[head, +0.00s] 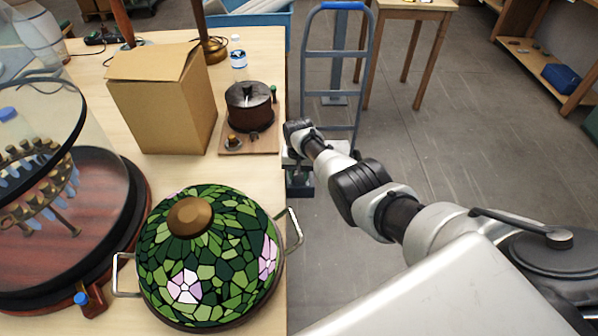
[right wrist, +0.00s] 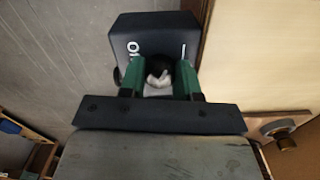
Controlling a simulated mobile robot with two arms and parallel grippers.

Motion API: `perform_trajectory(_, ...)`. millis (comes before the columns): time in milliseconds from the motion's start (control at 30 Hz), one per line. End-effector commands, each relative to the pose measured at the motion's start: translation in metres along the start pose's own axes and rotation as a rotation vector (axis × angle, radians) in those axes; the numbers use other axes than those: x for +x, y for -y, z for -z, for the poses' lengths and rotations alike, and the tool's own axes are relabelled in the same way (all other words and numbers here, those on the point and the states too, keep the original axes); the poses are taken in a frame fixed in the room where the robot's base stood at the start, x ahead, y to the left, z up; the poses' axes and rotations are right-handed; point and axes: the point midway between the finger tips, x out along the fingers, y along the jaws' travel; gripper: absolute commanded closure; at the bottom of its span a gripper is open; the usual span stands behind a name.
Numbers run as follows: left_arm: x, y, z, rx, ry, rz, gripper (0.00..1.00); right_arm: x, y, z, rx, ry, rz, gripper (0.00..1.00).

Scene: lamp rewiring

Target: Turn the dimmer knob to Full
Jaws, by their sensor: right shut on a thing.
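The dimmer (right wrist: 182,27) is a dark box with pale markings on its face in the right wrist view. Its knob (right wrist: 158,70) shows between the green fingers of my right gripper (right wrist: 160,80), one finger on each side, shut on it. The knob is partly hidden and its exact setting cannot be read. In the head view, my right gripper (head: 299,163) reaches the table's right edge, and the dark dimmer box (head: 300,184) shows beneath it. My left gripper is not in view.
On the table (head: 258,60) stand a cardboard box (head: 165,105), a dark round pot-like device (head: 250,104) on a wooden board, a stained-glass shade (head: 208,255) with handles and a glass dome (head: 105,100). A blue hand truck (head: 370,60) stands beyond the right edge.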

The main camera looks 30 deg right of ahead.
Motion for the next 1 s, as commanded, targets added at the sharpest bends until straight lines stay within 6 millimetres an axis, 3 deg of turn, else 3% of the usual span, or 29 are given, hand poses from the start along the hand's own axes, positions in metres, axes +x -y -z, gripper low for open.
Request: perform_trajectory(1000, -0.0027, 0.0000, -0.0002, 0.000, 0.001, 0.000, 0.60, -0.0040, 0.0016, 0.0043, 0.965, -0.009, 0.008, 0.91)
